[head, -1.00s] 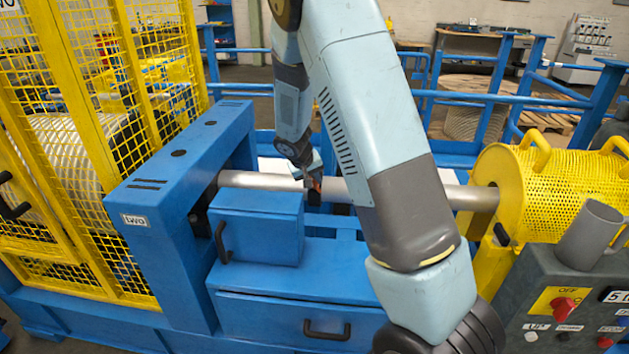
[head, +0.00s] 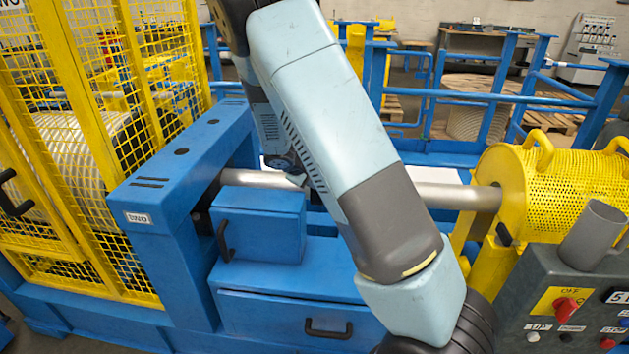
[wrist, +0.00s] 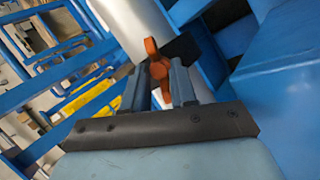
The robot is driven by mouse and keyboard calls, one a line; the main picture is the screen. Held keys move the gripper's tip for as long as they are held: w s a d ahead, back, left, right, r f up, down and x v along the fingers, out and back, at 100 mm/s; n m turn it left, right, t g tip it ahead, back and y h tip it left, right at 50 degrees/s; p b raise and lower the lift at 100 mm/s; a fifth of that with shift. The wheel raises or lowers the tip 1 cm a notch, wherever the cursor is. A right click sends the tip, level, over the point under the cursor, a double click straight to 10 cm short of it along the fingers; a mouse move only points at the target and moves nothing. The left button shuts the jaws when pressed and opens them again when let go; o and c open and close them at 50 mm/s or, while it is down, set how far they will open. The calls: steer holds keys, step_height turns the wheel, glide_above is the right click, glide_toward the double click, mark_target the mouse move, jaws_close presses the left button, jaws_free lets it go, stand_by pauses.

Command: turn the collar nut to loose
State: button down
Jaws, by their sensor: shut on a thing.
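The collar nut (wrist: 152,47) is an orange, winged piece beside the grey shaft in the wrist view. My gripper (wrist: 160,78) is shut on it, with one finger on each side of its lower wing. The upper wing sticks out beyond the fingertips. In the head view my own arm hides the nut and the fingertips. The grey shaft (head: 440,196) runs across the machine from the blue frame to the yellow guard and passes behind my arm.
A blue box with a handle (head: 258,225) stands below the shaft, close to my wrist. The blue frame (head: 170,165) is at left, the yellow perforated guard (head: 575,190) at right. A control panel (head: 560,300) with a grey mug (head: 592,237) is at front right.

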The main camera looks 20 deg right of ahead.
steer(key=shift+s+f, duration=0.1)
steer(key=shift+s, duration=0.05)
steer(key=c, duration=1.1)
jaws_free()
steer(key=shift+a, duration=0.1)
steer(key=v, duration=1.3)
steer(key=shift+a+r, duration=0.15)
steer(key=shift+r, duration=0.15)
